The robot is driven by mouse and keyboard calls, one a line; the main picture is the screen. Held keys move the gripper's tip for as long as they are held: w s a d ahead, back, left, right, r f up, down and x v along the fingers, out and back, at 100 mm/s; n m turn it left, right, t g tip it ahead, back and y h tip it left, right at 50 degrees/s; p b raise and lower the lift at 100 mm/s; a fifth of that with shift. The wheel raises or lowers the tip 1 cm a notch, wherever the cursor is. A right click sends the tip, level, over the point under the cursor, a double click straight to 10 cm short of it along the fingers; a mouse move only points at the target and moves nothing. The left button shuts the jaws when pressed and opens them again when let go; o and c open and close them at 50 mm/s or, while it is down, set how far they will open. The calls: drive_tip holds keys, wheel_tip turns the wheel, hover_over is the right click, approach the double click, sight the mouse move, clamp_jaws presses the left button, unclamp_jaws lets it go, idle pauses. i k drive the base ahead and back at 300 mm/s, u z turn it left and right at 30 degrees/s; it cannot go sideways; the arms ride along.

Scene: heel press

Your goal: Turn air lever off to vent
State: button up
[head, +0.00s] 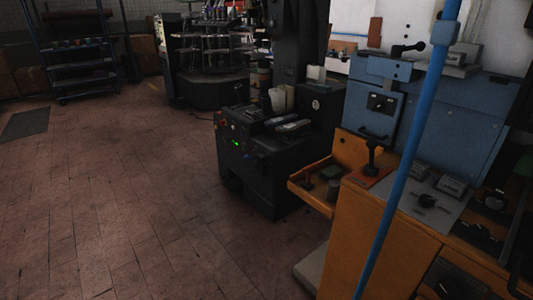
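My gripper is not in view. No lever here is clearly marked as the air lever. A blue pipe (405,165) runs at a slant down the right side, with a thicker blue fitting (444,32) near its top. A black lever with a round knob (408,49) stands on the blue machine behind the pipe. Another black upright lever (372,155) stands on the orange machine's top, left of the pipe. I cannot tell which positions of these levers are on or off.
The orange machine (365,235) and blue machine (430,125) fill the right side. A black machine with a small green light (262,170) stands left of them. A blue shelf cart (82,65) is at the back left. The tiled floor (110,190) at left is clear.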

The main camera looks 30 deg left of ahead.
sight(371, 143)
drive_tip(key=u, duration=0.6)
drive_tip(key=k, duration=1.35)
drive_tip(key=u, duration=0.5)
drive_tip(key=i, duration=0.5)
drive_tip(key=u, duration=0.85)
drive_tip(key=i, duration=1.25)
drive_tip(key=z, duration=1.1)
drive_tip(key=i, duration=0.45)
drive_tip(key=z, duration=0.45)
